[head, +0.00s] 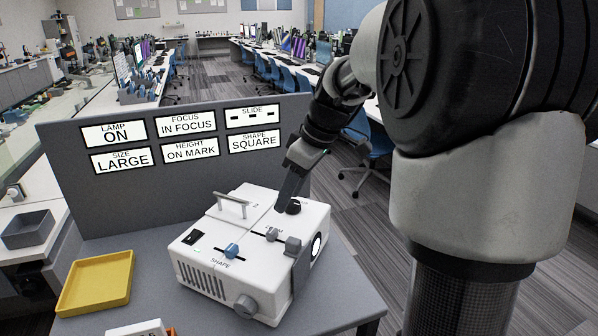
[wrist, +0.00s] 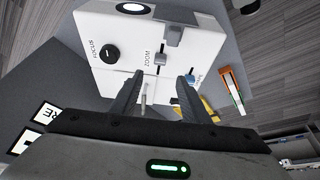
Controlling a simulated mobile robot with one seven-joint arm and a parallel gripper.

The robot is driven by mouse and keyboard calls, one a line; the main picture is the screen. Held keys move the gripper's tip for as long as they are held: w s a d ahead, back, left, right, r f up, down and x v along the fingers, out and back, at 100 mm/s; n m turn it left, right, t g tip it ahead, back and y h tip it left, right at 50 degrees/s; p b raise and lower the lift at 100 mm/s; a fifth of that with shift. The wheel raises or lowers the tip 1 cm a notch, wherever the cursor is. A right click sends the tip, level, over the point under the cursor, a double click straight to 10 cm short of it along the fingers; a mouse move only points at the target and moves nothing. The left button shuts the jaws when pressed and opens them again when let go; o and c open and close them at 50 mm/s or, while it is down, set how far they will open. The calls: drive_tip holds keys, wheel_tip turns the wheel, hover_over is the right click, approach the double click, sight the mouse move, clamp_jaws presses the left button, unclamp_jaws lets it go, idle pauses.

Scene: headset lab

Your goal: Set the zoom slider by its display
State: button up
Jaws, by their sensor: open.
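The white projector (head: 215,268) stands on the grey table. Its zoom slider (head: 272,234) is a small grey knob in a slot, also seen in the wrist view (wrist: 160,59) beside the ZOOM label. The size display (head: 123,160) on the grey panel reads LARGE. My gripper (head: 283,207) is open and empty above the projector's top, near the black focus knob (head: 294,206). In the wrist view my gripper's fingertips (wrist: 162,79) point toward the projector, with the zoom slider just beyond and between them. No contact with the slider shows.
The blue shape slider (head: 231,250), a carry handle (head: 230,205) and a grey block (head: 293,246) stand close by on the projector. Other displays read ON, IN FOCUS, ON MARK, SQUARE and dashes. A yellow tray (head: 70,302) sits left. The upright panel (head: 60,195) stands behind.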

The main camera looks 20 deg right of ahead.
drive_tip(key=v, duration=0.5)
drive_tip(key=shift+s+d+r, duration=0.1)
drive_tip(key=shift+r, duration=0.25)
